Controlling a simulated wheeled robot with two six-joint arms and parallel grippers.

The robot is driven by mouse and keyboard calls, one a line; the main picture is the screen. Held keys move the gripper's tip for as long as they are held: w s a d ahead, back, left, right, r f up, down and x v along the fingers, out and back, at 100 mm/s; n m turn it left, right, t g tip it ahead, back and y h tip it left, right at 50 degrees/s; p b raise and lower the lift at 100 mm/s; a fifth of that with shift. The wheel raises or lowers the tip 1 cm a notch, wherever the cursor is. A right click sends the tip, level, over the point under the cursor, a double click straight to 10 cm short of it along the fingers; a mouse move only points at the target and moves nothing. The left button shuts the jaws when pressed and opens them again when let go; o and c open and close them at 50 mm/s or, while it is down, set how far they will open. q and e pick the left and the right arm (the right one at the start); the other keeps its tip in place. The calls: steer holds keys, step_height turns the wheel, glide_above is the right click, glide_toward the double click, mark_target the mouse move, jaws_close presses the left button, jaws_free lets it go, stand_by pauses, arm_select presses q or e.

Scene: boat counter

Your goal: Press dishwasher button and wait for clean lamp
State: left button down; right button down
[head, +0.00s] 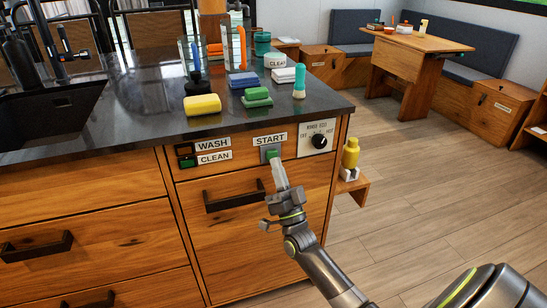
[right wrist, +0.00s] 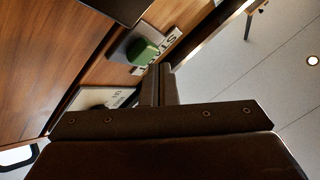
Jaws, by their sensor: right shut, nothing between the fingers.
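The dishwasher front (head: 255,245) is a wooden panel with a dark handle, below the dark counter. Its green start button (head: 271,154) sits on a grey plate under the START label; it also shows in the right wrist view (right wrist: 143,51). The wash lamp (head: 185,150) looks dark. The clean lamp (head: 187,162) below it looks green; I cannot tell surely if it glows. My right gripper (head: 279,174) is shut and empty, its fingertips just below the button. In the right wrist view the fingers (right wrist: 162,84) appear short of it; contact is unclear. My left gripper is out of view.
A dial (head: 319,141) is right of the button. A yellow sponge (head: 202,104), cloths and brushes lie on the counter (head: 130,115). A yellow bottle (head: 350,153) stands on a low shelf at right. The wooden floor (head: 430,190) is open beyond.

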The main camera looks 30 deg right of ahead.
steer(key=shift+w, duration=0.1)
stand_by(0.5)
steer(key=shift+w+d, duration=0.1)
steer(key=shift+w, duration=0.4)
stand_by(0.4)
steer(key=shift+s, duration=0.6)
steer(key=s+a+p, duration=0.1)
steer(key=s+p, duration=0.1)
steer(key=s, duration=0.4)
steer(key=shift+a, duration=0.3)
